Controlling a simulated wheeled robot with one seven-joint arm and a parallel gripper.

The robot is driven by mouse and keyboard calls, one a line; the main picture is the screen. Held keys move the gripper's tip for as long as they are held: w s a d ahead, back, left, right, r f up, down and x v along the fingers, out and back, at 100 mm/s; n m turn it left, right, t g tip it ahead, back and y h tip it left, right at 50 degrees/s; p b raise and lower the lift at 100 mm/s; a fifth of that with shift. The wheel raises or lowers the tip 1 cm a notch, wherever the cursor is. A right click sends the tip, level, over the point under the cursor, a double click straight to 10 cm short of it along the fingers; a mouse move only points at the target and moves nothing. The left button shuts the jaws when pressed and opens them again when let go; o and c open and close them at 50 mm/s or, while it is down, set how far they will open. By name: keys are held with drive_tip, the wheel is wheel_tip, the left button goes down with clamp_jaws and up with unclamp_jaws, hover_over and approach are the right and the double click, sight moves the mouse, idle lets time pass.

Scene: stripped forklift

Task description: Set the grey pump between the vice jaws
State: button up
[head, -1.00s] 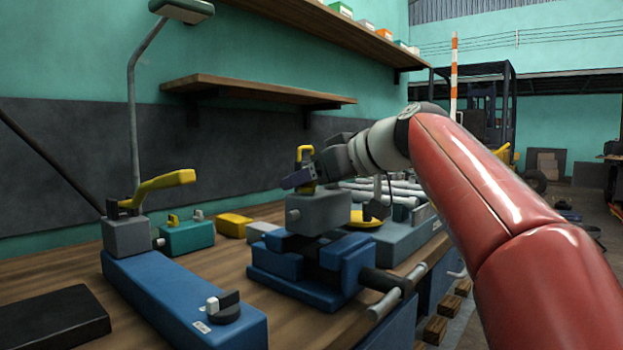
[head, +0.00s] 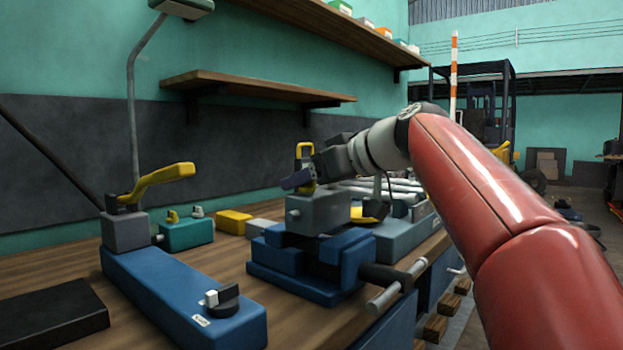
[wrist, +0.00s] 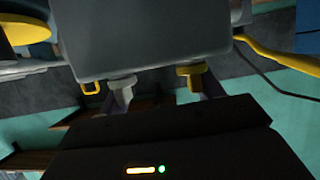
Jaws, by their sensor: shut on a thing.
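The grey pump (head: 317,212) is a blocky grey body with a yellow part on top. In the head view it is upright, directly above the blue vice (head: 300,290). Its lower edge is close to the jaw tops; I cannot tell whether it touches or sits between the jaws. My gripper (head: 298,181) is shut on the pump's upper part, coming in from the right. In the wrist view the pump's grey body (wrist: 150,40) fills the top middle, with a pale fitting and a brass fitting on the side facing me. The fingers' contact is mostly hidden.
A long blue tool with a yellow lever (head: 160,183) stands at the left. A teal block (head: 187,234) and a yellow block (head: 233,222) lie behind it. The vice handle (head: 398,285) juts over the bench's front edge. A wooden shelf (head: 260,88) hangs above.

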sight(324, 192)
drive_tip(key=shift+f+b, duration=0.35)
drive_tip(key=shift+b, duration=0.1)
drive_tip(key=shift+f+b, duration=1.1)
drive_tip(key=shift+f, duration=0.05)
idle(0.3)
drive_tip(key=o, duration=1.5)
drive_tip(key=shift+s, duration=0.1)
drive_tip(key=o, duration=0.5)
drive_tip(key=shift+f, duration=0.2)
drive_tip(key=shift+r, duration=0.1)
